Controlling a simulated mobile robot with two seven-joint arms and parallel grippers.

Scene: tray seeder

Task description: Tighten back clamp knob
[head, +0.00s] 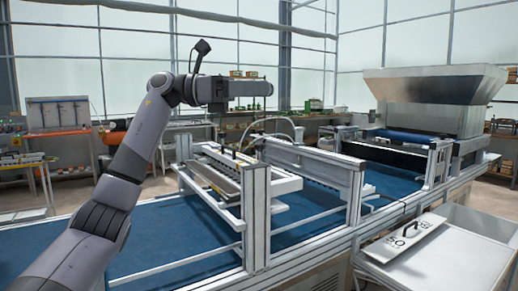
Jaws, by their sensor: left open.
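My left gripper (262,89) is held high at the end of my raised arm, pointing right in the picture. It is open, with nothing seen between its fingers. It is in the air and appears above the tray seeder's white metal frame (257,215), apart from it. A slotted seeding unit (215,172) sits across the frame over the blue conveyor belt (175,238). Small dark fittings show on top of this unit, but I cannot tell which is the back clamp knob. My right gripper is not in view.
A large metal hopper (432,85) stands over the line at the far right. A side table (470,250) at the front right bears a pale plate with dark lettering (403,237). Benches and an orange machine (116,134) stand behind. The near belt is clear.

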